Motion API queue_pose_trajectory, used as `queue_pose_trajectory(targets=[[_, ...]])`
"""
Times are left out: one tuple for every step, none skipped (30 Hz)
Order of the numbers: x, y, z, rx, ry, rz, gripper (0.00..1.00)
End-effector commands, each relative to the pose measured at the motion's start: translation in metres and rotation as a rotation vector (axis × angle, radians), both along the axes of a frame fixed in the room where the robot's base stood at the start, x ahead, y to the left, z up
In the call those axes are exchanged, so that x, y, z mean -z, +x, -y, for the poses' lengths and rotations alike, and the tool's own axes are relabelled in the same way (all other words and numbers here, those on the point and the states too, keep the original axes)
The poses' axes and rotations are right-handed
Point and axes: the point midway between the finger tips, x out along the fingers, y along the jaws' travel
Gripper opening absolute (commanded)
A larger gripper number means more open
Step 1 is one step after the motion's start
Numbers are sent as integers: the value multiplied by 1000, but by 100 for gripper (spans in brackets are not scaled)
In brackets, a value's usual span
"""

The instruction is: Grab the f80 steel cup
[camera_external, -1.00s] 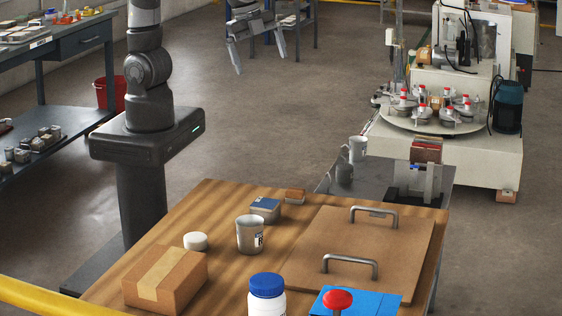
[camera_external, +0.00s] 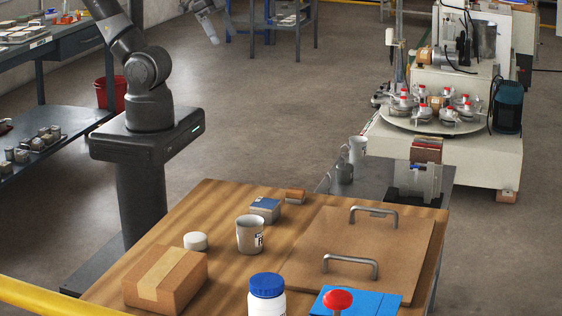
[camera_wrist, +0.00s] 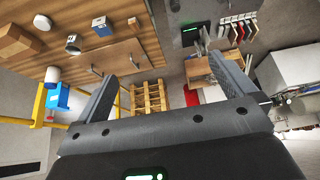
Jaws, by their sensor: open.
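A grey steel cup (camera_external: 250,236) stands upright on the wooden table, with a dark-lettered label on its side too small to read fully. It also shows in the wrist view (camera_wrist: 73,45) at upper left. A second light grey cup (camera_external: 357,149) with a label stands on the grey bench behind the table; I cannot tell which one is marked f80. My gripper (camera_wrist: 165,68) is open and empty, its two fingers spread wide. It is high up and well away from both cups.
Around the table cup are a white round lid (camera_external: 195,241), a cardboard box (camera_external: 166,279), a blue-topped tin (camera_external: 264,209), a blue-capped bottle (camera_external: 267,294) and a brown board (camera_external: 350,243) with two metal handles. A yellow rail (camera_external: 50,298) crosses the lower left.

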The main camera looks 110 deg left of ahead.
Motion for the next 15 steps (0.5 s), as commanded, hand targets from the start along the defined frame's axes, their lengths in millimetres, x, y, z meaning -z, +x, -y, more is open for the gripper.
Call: queue_pose_trajectory(targets=[[0,0,0,-2,-1,0,96],[0,0,0,-2,-1,0,93],[0,0,0,-1,0,0,90],[0,0,0,-1,0,0,88],[0,0,0,0,0,0,85],[0,0,0,0,0,0,83],[0,0,0,0,0,0,83],[0,0,0,0,0,0,83],[0,0,0,0,0,0,83],[0,0,0,1,0,0,83],[0,0,0,1,0,0,83],[0,0,0,1,0,0,83],[0,1,0,2,1,0,83],[0,2,1,4,2,0,83],[0,4,2,8,3,-1,83]])
